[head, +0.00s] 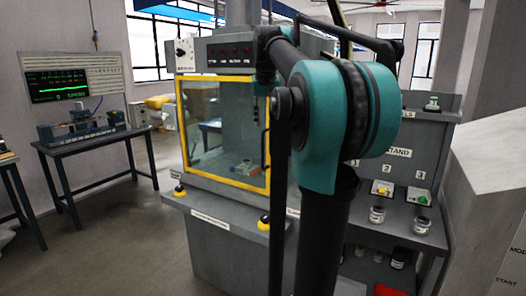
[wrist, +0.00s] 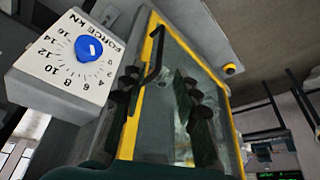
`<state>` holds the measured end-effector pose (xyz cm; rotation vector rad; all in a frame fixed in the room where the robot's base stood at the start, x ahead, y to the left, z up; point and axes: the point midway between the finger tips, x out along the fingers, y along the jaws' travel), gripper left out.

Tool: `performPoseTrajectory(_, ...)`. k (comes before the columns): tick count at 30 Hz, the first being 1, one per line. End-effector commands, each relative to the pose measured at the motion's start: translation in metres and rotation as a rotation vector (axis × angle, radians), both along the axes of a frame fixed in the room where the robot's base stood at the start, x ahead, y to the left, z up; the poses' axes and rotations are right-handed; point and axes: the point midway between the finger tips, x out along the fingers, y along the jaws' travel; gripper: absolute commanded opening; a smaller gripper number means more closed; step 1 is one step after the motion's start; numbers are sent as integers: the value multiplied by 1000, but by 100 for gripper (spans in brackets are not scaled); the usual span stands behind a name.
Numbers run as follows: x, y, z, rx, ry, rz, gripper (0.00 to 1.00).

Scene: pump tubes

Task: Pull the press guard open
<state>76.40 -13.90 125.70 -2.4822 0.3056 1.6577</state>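The press guard (head: 222,79) is a clear panel in a yellow frame on the front of the grey press, and it looks closed. In the wrist view the guard (wrist: 130,125) appears tilted. Its black bar handle (wrist: 154,57) is by the yellow frame edge. My gripper (wrist: 160,88) is open, its two dark fingers apart in front of the guard. The handle lies beyond the fingertips, closer to the left finger; I cannot tell whether they touch. In the head view my arm hides part of the guard's right side, and the gripper is not clearly visible.
A force dial with a blue knob (wrist: 89,48) is close to the left finger. Yellow-and-black buttons (head: 179,191) line the press's front ledge. A stand (head: 398,152) with small parts is right of my arm. A bench (head: 85,141) stands left, with open floor between.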

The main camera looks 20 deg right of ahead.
Motion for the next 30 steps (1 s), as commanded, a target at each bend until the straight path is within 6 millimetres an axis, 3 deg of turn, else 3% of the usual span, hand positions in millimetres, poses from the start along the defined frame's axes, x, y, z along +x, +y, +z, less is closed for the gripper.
performPoseTrajectory(18,44,-10,-111,0,0,0,31)
performPoseTrajectory(24,53,-13,-133,1,0,0,31)
performPoseTrajectory(30,56,-13,-140,0,0,0,31)
